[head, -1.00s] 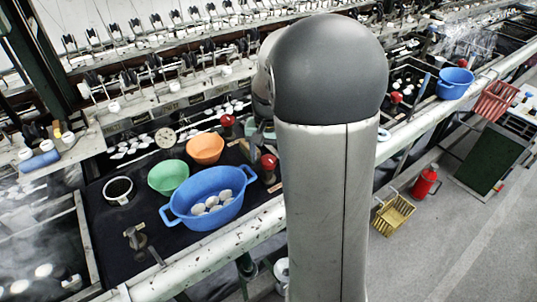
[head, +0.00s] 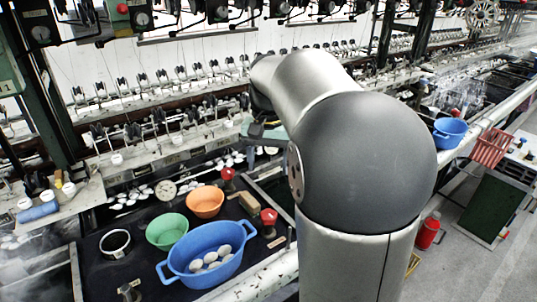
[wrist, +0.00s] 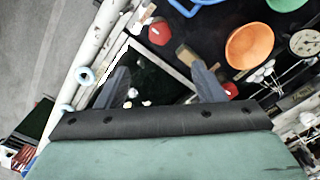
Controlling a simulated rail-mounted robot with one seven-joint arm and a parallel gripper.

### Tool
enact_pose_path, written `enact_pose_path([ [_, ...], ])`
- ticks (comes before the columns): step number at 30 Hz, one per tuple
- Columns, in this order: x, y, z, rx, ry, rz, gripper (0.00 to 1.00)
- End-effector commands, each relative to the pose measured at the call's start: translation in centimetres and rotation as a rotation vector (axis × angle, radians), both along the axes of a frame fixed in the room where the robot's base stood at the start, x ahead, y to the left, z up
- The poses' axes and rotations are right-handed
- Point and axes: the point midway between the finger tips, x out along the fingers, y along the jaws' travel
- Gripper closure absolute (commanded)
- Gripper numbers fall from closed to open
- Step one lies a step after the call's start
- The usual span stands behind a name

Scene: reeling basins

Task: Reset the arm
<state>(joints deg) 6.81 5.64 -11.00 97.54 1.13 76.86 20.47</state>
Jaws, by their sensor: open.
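My gripper (wrist: 162,82) shows in the wrist view with its two fingers wide apart and nothing between them. It hangs above a dark basin with a pale frame. In the head view my arm hides part of the gripper (head: 264,132), which is near the back of the bench, right of the bowls. A blue tub (head: 174,272) with several pale cocoons sits on the dark bench top. A green bowl (head: 166,231) and an orange bowl (head: 205,201) stand behind it, apart from my gripper. The orange bowl also shows in the wrist view (wrist: 249,46).
Red knobs (head: 268,217) and a brown block (head: 248,203) lie right of the bowls. Reeling machinery runs along the back. A second blue tub (head: 449,131) and a red crate (head: 491,148) are at the right. The grey floor there has open room.

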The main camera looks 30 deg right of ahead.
Motion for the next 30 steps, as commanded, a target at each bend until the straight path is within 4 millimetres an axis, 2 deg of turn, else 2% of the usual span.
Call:
enact_pose_path([
  [3, 0.0, 0.0, 1.3, -0.001, -0.001, 0.0, 0.38],
  [6, 0.0, 0.0, 1.7, -0.001, -0.001, 0.0, 0.38],
  [23, -0.2, 0.2, 1.7, 0.001, -0.001, 0.007, 0.38],
  [26, -1.4, 1.6, 0.9, 0.008, -0.003, 0.059, 0.38],
  [29, -3.9, 4.5, -1.0, 0.018, -0.008, 0.169, 0.38],
  [30, -5.4, 5.8, -2.0, 0.022, -0.011, 0.226, 0.38],
])
